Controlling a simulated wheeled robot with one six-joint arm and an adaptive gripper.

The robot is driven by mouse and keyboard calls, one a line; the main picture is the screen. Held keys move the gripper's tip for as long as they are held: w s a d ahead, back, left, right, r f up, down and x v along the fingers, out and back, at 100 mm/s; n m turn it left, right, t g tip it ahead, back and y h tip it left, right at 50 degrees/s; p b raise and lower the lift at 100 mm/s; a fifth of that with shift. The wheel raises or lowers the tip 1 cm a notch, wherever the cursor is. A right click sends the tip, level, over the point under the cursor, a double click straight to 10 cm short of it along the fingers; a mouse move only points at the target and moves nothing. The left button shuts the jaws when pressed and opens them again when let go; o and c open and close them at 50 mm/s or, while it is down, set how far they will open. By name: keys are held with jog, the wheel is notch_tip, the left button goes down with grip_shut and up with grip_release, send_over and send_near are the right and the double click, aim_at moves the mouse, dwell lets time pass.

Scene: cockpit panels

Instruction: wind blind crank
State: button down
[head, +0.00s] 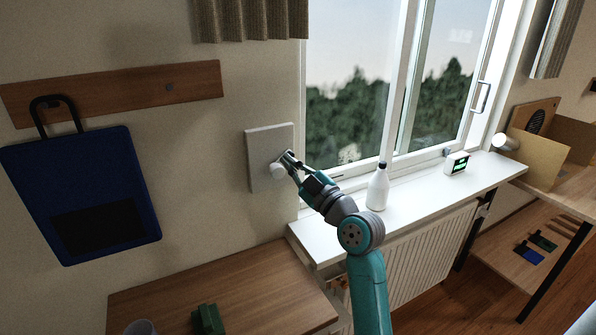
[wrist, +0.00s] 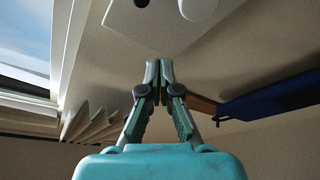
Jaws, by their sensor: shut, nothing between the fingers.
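A pale square wall plate (head: 262,178) with a white knob (head: 278,170) is mounted on the wall left of the window. In the wrist view the plate (wrist: 135,27) and the rounded white knob (wrist: 198,8) are cut by the top edge, with a small dark spot on the plate. My gripper (head: 287,157) is in front of the plate, close to the knob. In the wrist view my gripper (wrist: 159,70) has its fingertips together, empty, apart from the knob in the picture. A pleated beige blind (head: 250,18) hangs at the window's upper left.
A white bottle (head: 378,188) and a small green-lit clock (head: 457,163) stand on the windowsill (head: 430,199). A blue bag (head: 85,190) hangs from a wooden rail (head: 120,95). A wooden table (head: 250,285) holds a green object (head: 207,319). The wall around the plate is clear.

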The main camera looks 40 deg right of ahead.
jog(key=x, duration=0.5)
jog(key=shift+d+f, duration=0.9)
jog(key=shift+f, duration=0.25)
jog(key=shift+s+d+f, duration=0.1)
jog(key=shift+d+f, duration=0.2)
jog(key=shift+f, duration=0.1)
jog(key=shift+s+d+f+m, duration=0.1)
jog(key=shift+d+m, duration=0.1)
jog(key=shift+m, duration=0.6)
